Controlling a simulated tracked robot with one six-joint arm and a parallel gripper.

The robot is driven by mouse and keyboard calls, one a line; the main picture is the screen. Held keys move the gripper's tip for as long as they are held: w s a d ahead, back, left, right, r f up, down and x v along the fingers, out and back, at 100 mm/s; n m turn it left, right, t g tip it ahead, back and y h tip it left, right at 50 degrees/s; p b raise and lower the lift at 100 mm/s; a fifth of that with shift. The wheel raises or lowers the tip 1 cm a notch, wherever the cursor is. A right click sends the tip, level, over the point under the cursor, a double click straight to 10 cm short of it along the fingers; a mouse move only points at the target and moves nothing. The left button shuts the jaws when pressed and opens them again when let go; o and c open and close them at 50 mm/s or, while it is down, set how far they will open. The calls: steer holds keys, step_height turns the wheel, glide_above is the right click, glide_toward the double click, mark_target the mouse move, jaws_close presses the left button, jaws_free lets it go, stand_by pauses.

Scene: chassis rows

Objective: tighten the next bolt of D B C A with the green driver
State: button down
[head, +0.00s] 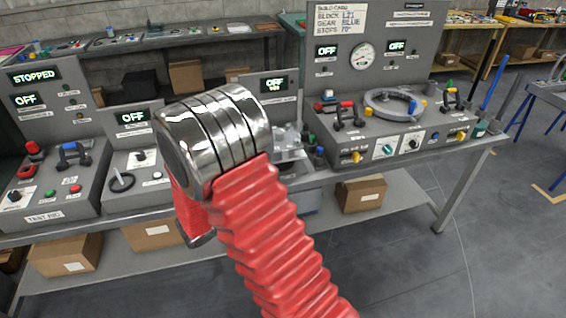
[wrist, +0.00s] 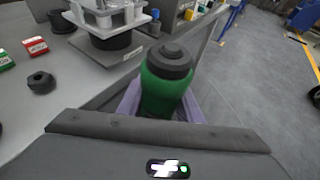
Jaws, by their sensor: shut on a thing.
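The green driver (wrist: 162,92) is a thick green cylinder with a black cap. It is between the purple fingers of my gripper (wrist: 160,104) in the wrist view, and the fingers are shut on it. Its lower end is hidden behind the wrist housing. A pale metal fixture with upright posts (wrist: 108,14) stands on a dark round base beyond the driver, to its upper left. The driver is apart from it. No bolt letters can be read. In the head view my arm hides the middle of the bench, and my gripper does not show.
In the wrist view a black knob-like part (wrist: 41,82), a red box (wrist: 33,47) and a green box (wrist: 5,60) lie on the bench at left. Open floor (wrist: 225,90) is at right. In the head view, a control panel (head: 395,125) stands right of my arm.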

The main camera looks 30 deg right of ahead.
steer(key=w+a+f+n+t+y, duration=0.2)
steer(key=w+a+f+n+t, duration=0.1)
steer(key=a, duration=1.2)
steer(key=shift+a+f+n+t, duration=0.2)
steer(key=shift+n+t, duration=0.6)
steer(key=shift+t, duration=0.3)
steer(key=shift+d, duration=0.1)
